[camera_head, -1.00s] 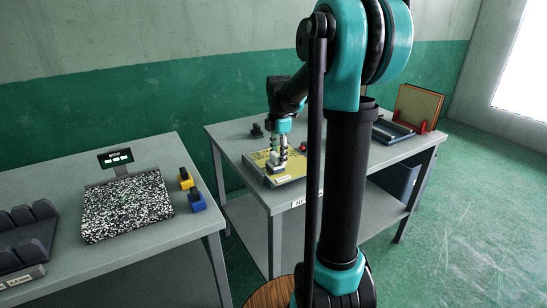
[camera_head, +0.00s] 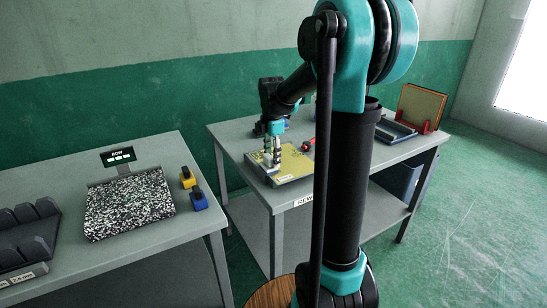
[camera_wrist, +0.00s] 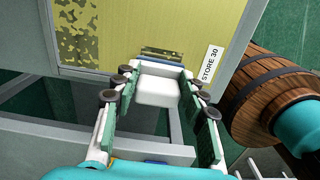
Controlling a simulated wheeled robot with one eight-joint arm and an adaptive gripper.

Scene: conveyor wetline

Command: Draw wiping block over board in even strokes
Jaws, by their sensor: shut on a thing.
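My gripper (camera_head: 272,160) is shut on a white wiping block (camera_wrist: 158,88), which sits between the fingers in the wrist view. It is at the left part of a yellow board (camera_head: 292,165) on the far table. In the wrist view the board (camera_wrist: 190,30) has dark speckles at its upper left and a plain yellow middle. A short dark, speckled strip shows just beyond the block. I cannot tell whether the block touches the board; its underside is hidden.
The far table (camera_head: 232,137) also holds a red object (camera_head: 308,145), a dark tray (camera_head: 397,130) and upright panels in a red rack (camera_head: 421,106). A nearer table at left bears a speckled scale plate (camera_head: 130,205) and yellow (camera_head: 187,178) and blue (camera_head: 199,199) blocks. My arm hides part of the far table.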

